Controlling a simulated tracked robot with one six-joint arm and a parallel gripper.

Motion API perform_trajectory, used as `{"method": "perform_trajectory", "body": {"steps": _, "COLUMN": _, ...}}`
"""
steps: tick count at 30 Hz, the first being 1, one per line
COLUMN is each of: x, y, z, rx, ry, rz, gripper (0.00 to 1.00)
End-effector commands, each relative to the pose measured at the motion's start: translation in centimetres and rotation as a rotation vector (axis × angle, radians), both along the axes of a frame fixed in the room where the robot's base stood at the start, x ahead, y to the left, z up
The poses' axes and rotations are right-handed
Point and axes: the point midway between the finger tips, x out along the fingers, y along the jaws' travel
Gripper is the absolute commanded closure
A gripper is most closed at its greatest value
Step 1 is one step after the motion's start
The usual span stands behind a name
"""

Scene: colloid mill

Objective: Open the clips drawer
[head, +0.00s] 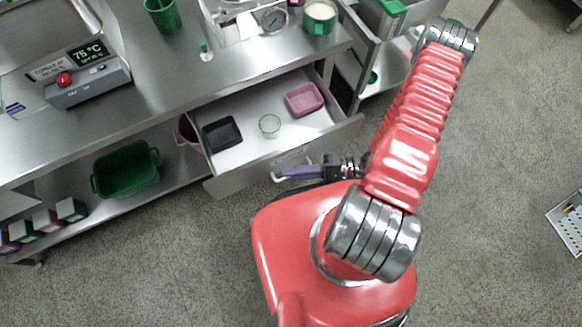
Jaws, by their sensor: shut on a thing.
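A steel drawer (233,181) stands pulled out from under the steel bench, with its inside showing. A label on its front is too small to read, so I cannot tell from it that this is the clips drawer. Its pale bar handle (277,179) shows at the front. My gripper (286,172), with purple fingers, is at the drawer front and shut on the handle. My red arm reaches in from the right. Part of the drawer front and handle is hidden behind my gripper.
In the drawer are a black tray (222,134), a clear glass (270,126) and a pink tray (304,99). A green crate (127,171) sits on the lower shelf. The floor at right is mostly clear.

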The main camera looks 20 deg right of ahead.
Motion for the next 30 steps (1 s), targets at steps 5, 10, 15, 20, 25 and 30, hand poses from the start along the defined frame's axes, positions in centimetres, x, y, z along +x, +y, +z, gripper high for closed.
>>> {"method": "perform_trajectory", "body": {"steps": 5, "x": 0.35, "y": -0.33, "z": -0.36, "rx": -0.014, "ry": -0.004, "rz": -0.002, "gripper": 1.00}}
{"method": "perform_trajectory", "body": {"steps": 10, "x": 0.34, "y": -0.28, "z": -0.35, "rx": -0.014, "ry": -0.004, "rz": 0.001, "gripper": 0.91}}
{"method": "perform_trajectory", "body": {"steps": 15, "x": 0.22, "y": -0.14, "z": -0.26, "rx": -0.011, "ry": -0.004, "rz": 0.005, "gripper": 0.79}}
{"method": "perform_trajectory", "body": {"steps": 20, "x": 0.13, "y": 0.00, "z": -0.16, "rx": -0.007, "ry": -0.003, "rz": 0.009, "gripper": 0.73}}
{"method": "perform_trajectory", "body": {"steps": 25, "x": 0.08, "y": 0.06, "z": -0.11, "rx": -0.005, "ry": -0.003, "rz": 0.009, "gripper": 0.73}}
{"method": "perform_trajectory", "body": {"steps": 30, "x": 0.06, "y": 0.04, "z": -0.08, "rx": -0.004, "ry": -0.003, "rz": 0.010, "gripper": 0.73}}
